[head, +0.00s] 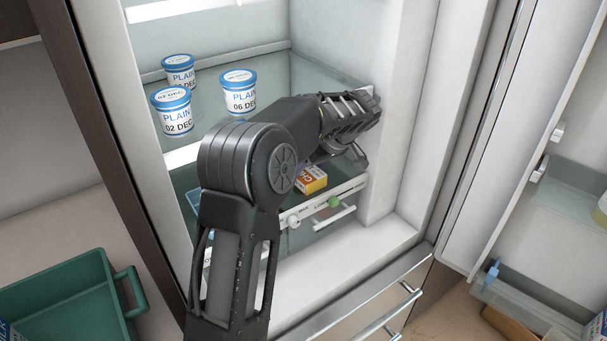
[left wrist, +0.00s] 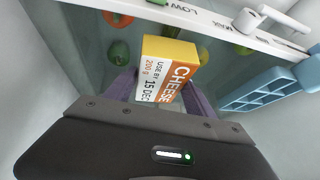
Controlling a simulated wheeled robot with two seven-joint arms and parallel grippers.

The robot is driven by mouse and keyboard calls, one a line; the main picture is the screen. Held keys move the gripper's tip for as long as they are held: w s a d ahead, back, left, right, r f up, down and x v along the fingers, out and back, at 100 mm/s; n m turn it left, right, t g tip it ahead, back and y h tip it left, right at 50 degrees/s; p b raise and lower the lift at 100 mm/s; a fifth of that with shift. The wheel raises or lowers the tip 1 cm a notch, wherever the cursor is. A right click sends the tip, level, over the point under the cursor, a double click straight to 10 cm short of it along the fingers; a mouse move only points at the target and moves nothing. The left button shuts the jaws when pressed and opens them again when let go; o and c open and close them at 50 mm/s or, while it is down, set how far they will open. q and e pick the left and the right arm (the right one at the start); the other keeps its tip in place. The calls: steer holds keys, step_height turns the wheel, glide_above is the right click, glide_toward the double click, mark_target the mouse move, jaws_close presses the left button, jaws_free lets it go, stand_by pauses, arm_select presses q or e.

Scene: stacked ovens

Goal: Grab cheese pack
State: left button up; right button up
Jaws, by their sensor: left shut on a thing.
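The cheese pack (head: 311,180) is a small orange, white and yellow box inside the fridge, below and in front of my left wrist in the head view. In the left wrist view the cheese pack (left wrist: 166,72) sits between the two purple-grey fingers of my left gripper (left wrist: 158,92), with its label "CHEESE 200 g, use by 15 DEC" facing the camera. The left gripper is shut on it. In the head view the fingers are mostly hidden behind my arm. My right gripper is not in view.
Several white-and-blue "PLAIN" tubs (head: 239,92) stand on the glass shelf left of my arm. A drawer front with a slider strip (head: 334,202) lies just below the pack. The fridge's right wall (head: 398,130) is close to my wrist. A green crate (head: 62,300) stands lower left.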

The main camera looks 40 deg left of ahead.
arm_select(q)
steer(key=shift+c, duration=0.2)
steer(key=shift+r, duration=0.2)
jaws_close()
steer(key=shift+r+b, duration=0.3)
steer(key=shift+r, duration=0.25)
steer(key=d+b, duration=0.2)
steer(key=d, duration=0.7)
steer(key=shift+w+d+f, duration=0.1)
steer(key=shift+f, duration=0.05)
steer(key=d+p, duration=0.1)
steer(key=d, duration=0.7)
steer(key=shift+d+p, duration=0.4)
